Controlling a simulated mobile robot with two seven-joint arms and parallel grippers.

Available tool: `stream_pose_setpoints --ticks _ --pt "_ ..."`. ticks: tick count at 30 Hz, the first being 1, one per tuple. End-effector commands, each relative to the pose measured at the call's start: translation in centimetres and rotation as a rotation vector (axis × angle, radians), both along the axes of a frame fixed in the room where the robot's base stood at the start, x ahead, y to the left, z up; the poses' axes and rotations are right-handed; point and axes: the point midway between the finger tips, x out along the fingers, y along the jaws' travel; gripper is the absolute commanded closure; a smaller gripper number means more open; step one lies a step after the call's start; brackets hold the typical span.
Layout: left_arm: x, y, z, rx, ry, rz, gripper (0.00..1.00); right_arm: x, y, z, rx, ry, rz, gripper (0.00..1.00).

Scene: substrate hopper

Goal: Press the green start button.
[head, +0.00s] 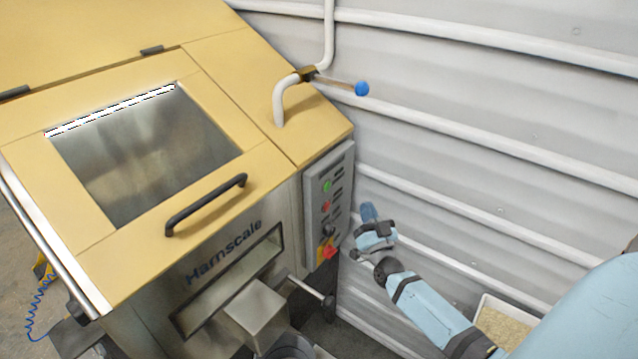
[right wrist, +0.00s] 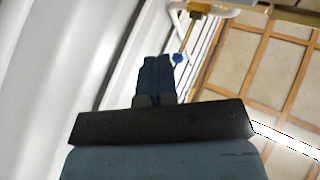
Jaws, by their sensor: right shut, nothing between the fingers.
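The green start button (head: 327,186) is at the top of a grey control panel (head: 341,170) on the right side of the yellow and steel hopper. My right gripper (head: 368,210) is to the right of the panel, a little lower than the green button in the picture and apart from it. Its blue fingers are shut and empty, and they point up in the head view. They also show together in the right wrist view (right wrist: 156,78), where the button is not seen. My left gripper is not in view.
Below the green button are a red button (head: 326,207), a dark knob and a red stop button on yellow (head: 329,251). A pipe valve lever with a blue knob (head: 362,88) sticks out above. A ribbed white wall (head: 480,160) stands close behind my right arm.

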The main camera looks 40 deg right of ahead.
Motion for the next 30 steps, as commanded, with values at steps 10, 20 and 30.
stream_pose_setpoints --ticks 10,20,30 --pt "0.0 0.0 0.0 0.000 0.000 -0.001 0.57 0.1 -1.1 0.6 0.005 -0.032 -0.028 1.00" --pt "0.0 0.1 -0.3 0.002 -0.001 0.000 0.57 0.8 -0.9 0.5 0.006 -0.032 -0.026 1.00" --pt "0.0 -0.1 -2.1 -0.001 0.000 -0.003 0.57 5.1 0.3 0.3 0.007 -0.033 -0.026 1.00"
